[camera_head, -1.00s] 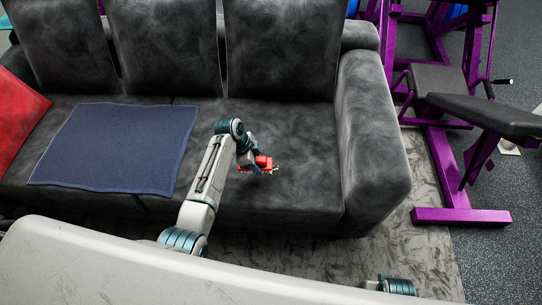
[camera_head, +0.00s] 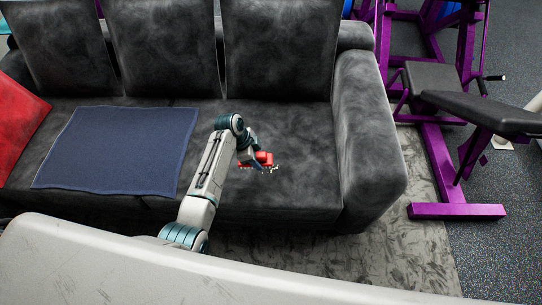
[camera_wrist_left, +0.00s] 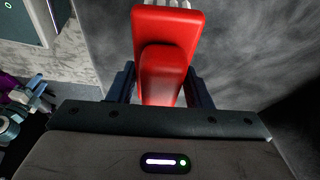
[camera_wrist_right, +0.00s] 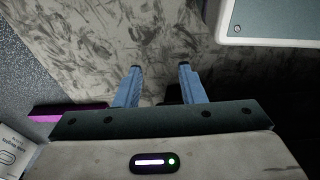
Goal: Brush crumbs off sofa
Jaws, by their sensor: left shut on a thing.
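The dark grey sofa (camera_head: 305,190) fills the middle of the head view, with its right armrest beside the seat. My left gripper (camera_head: 254,162) is over the right part of the seat. It is shut on a red brush (camera_head: 264,157) with pale bristles. In the left wrist view the brush (camera_wrist_left: 165,60) sits between the two fingers, its bristles at the top edge. My right gripper (camera_wrist_right: 159,72) is open and empty, over a patterned grey rug, and outside the head view.
A blue blanket (camera_head: 120,150) lies flat on the seat's left part, and a red cushion (camera_head: 18,118) leans at the far left. A purple exercise machine (camera_head: 455,190) stands right of the sofa. The grey rug (camera_head: 400,250) in front is bare.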

